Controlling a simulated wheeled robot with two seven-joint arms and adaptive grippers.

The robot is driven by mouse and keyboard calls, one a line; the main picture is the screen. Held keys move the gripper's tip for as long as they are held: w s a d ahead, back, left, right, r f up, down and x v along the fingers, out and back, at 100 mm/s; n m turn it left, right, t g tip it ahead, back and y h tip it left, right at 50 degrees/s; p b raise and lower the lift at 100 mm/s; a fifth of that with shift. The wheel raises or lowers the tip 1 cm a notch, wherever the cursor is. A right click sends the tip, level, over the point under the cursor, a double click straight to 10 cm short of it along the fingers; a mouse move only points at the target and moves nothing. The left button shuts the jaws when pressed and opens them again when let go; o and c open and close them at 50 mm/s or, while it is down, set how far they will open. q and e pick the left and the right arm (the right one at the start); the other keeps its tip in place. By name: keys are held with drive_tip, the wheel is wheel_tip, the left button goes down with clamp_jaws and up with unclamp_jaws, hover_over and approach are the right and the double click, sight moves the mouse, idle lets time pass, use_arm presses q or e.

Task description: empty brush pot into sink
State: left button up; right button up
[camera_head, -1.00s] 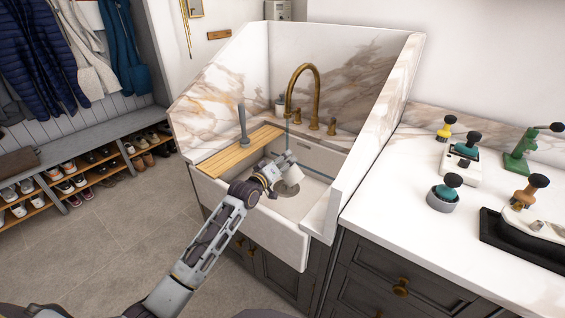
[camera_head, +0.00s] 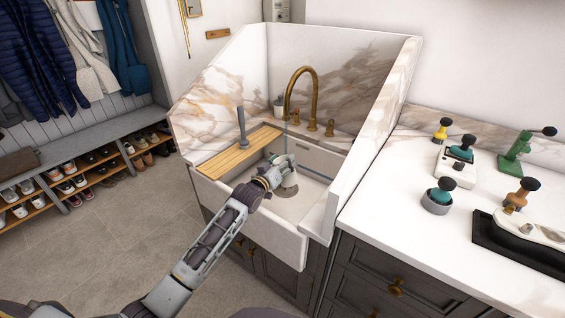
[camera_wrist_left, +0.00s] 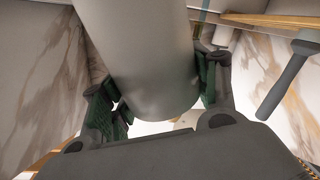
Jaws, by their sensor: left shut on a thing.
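The brush pot (camera_wrist_left: 145,50) is a plain pale grey cylinder, large in the left wrist view. My left gripper (camera_head: 281,163) is over the sink basin, with its green-padded fingers against both sides of the pot. In the head view the pot (camera_head: 290,180) is small, mostly hidden by the gripper, and its tilt and contents are unclear. The white sink (camera_head: 250,232) has a marble splashback and a drain below the gripper. My right gripper is out of view.
A wooden slatted board (camera_head: 238,152) spans the sink's left side, with a grey rod (camera_head: 241,125) standing by it. A brass faucet (camera_head: 303,92) rises behind the basin. The right counter (camera_head: 395,185) holds several knobbed tools and a black tray (camera_head: 500,247).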

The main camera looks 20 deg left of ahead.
use_arm(q)
drive_tip(key=m, duration=0.2)
drive_tip(key=r+m+p, duration=0.1)
drive_tip(key=m, duration=0.1)
drive_tip(key=shift+r+m+t, duration=0.15)
drive_tip(key=shift+m+t, duration=0.15)
drive_tip(key=shift+m, duration=0.1)
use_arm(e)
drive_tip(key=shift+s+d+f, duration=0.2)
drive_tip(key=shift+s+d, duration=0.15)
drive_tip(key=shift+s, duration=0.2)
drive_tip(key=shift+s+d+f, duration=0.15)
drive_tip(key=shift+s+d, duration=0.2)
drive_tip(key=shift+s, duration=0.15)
